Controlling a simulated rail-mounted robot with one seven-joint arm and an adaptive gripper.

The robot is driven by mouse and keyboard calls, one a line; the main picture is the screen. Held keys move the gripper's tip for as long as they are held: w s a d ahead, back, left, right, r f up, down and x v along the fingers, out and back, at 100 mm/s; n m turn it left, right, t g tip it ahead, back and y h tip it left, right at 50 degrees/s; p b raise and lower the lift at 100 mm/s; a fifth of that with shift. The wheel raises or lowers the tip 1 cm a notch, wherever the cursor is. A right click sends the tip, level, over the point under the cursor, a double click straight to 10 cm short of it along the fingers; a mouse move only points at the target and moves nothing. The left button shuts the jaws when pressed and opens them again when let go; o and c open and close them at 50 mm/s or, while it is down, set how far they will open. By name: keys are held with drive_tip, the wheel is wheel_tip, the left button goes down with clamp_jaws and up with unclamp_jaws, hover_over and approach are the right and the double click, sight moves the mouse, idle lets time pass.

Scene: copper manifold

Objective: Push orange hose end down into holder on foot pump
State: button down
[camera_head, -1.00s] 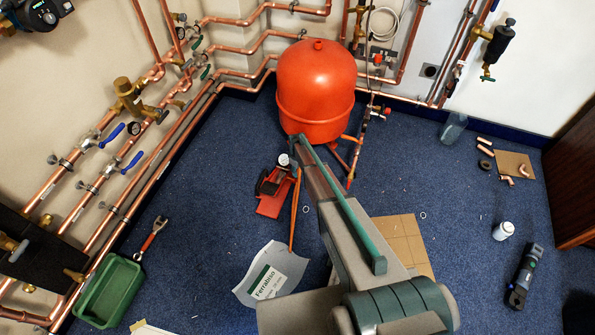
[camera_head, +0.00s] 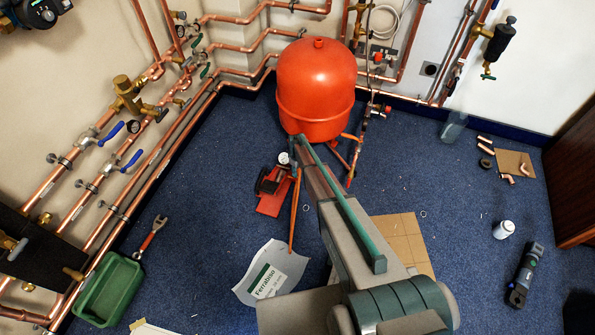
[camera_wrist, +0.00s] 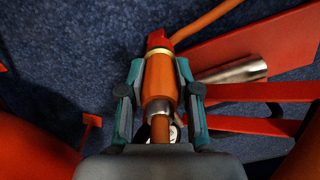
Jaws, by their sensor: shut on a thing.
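The orange hose end (camera_wrist: 159,80) is a thick orange sleeve with pale metal collars and a red tip. In the wrist view it lies between the two teal fingers of my gripper (camera_wrist: 160,88), which are shut on it. The red foot pump (camera_head: 271,203) stands on the carpet left of my arm in the head view, with a round gauge beside it. Its red frame and metal cylinder (camera_wrist: 232,73) show right of my gripper in the wrist view. The orange hose (camera_head: 294,215) runs along the pump's right side. I cannot make out the holder clearly.
A large red tank (camera_head: 316,90) stands close behind the pump. Copper pipes (camera_head: 170,155) line the left wall. A paper sheet (camera_head: 271,273), a green tray (camera_head: 108,290) and a wrench (camera_head: 151,238) lie on the carpet, with cardboard (camera_head: 400,235) right of my arm.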

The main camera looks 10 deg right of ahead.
drive_tip(key=c, duration=0.7)
unclamp_jaws()
drive_tip(key=shift+c, duration=0.2)
wheel_tip(320, 180, up, 12)
drive_tip(key=shift+r, duration=0.1)
